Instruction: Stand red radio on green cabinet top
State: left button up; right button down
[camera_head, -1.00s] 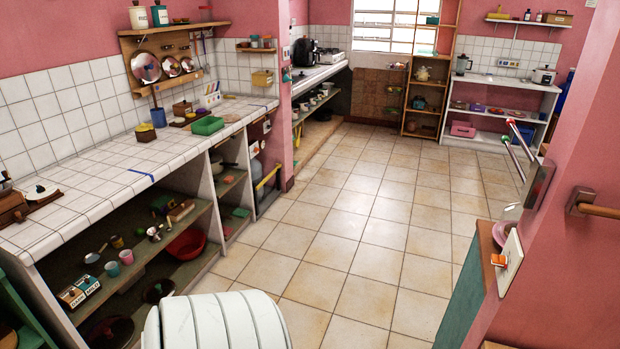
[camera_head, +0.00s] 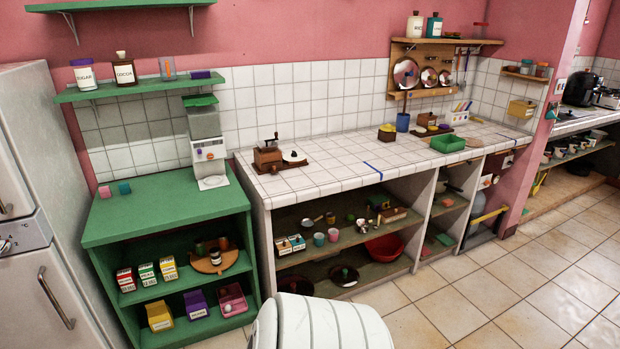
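The green cabinet (camera_head: 160,215) stands at the left, beside the white fridge. Its top holds a white and clear dispenser (camera_head: 205,142) with a green lid at the back right, and a small pink cube and a teal cube (camera_head: 124,188) at the back left. The middle and front of the top are bare. I cannot make out a red radio in this view. Neither of my grippers shows.
The white fridge (camera_head: 40,200) borders the cabinet on the left. A green wall shelf (camera_head: 140,88) with jars hangs above it. A white tiled counter (camera_head: 330,180) with a coffee grinder (camera_head: 268,154) runs to the right. Open tiled floor (camera_head: 450,310) lies at the lower right.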

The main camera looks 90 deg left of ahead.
aim_at(159, 207)
jog(key=j+u, duration=0.1)
jog(key=u, duration=0.3)
jog(key=k+j+u, duration=0.15)
jog(key=u, duration=0.3)
jog(key=j+u, duration=0.15)
jog(key=u, duration=0.25)
jog(key=j+u, duration=0.15)
jog(key=u, duration=0.25)
jog(key=j+u, duration=0.25)
jog(key=j, duration=0.2)
jog(key=i+j+u, duration=0.1)
jog(key=j+u, duration=0.15)
jog(key=j, duration=0.15)
jog(key=i+j+u, duration=0.1)
jog(key=j+u, duration=0.15)
jog(key=j, duration=0.2)
jog(key=i+j+u, duration=0.1)
jog(key=j+u, duration=0.2)
jog(key=i+j+u, duration=0.25)
jog(key=j, duration=0.2)
jog(key=i+j, duration=0.2)
jog(key=j, duration=0.2)
jog(key=i+j, duration=0.15)
jog(key=j, duration=0.2)
jog(key=i+j, duration=0.2)
jog(key=j, duration=0.2)
